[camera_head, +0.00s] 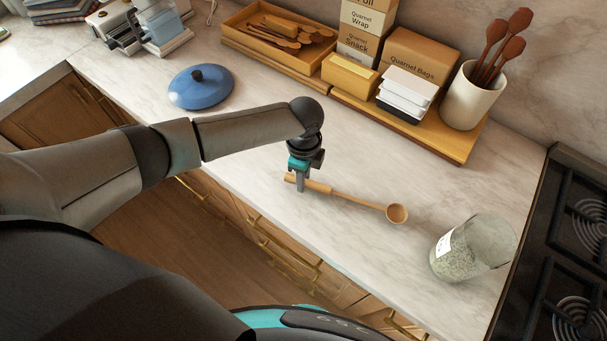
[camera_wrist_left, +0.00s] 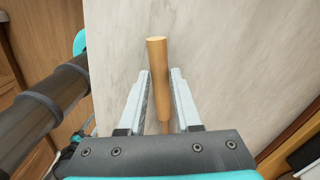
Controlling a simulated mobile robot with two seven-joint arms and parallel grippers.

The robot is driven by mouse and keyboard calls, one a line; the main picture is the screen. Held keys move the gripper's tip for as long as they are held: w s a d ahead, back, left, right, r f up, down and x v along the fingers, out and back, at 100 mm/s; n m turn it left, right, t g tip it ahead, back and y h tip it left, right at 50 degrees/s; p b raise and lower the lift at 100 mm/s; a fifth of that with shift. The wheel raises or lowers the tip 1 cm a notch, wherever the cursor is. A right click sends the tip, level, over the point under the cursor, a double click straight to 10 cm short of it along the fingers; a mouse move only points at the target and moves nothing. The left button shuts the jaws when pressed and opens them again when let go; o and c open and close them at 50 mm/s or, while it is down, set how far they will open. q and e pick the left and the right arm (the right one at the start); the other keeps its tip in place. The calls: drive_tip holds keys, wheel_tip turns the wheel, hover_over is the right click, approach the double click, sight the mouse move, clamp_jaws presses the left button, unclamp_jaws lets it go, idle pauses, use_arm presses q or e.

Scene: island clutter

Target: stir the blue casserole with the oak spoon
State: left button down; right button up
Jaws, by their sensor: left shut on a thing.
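The oak spoon (camera_head: 352,199) lies over the counter near its front edge, its round bowl (camera_head: 397,213) pointing right. My left gripper (camera_head: 301,187) points down from above and is shut on the thick end of the spoon's handle. In the left wrist view the handle (camera_wrist_left: 158,75) runs between the two fingers (camera_wrist_left: 161,90). I cannot tell whether the spoon is touching the counter. A round blue lid (camera_head: 201,87) with a dark knob lies on the counter to the left. No blue casserole pot shows. My right gripper is not in view.
Behind are a wooden tray of utensils (camera_head: 277,61), white stacked containers (camera_head: 407,92), boxes and a utensil crock (camera_head: 472,97). The counter between lid and jar is largely clear.

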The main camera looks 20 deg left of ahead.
use_arm(q)
drive_tip(key=shift+f+b, duration=0.35)
drive_tip(key=shift+f, duration=0.2)
idle(0.6)
drive_tip(key=c, duration=0.5)
unclamp_jaws()
drive_tip(key=shift+r, duration=0.1)
wheel_tip(320, 180, up, 4)
drive_tip(key=p, duration=0.4)
drive_tip(key=shift+p, duration=0.35)
drive_tip(key=shift+r+p, duration=0.7)
drive_tip(key=shift+r, duration=0.25)
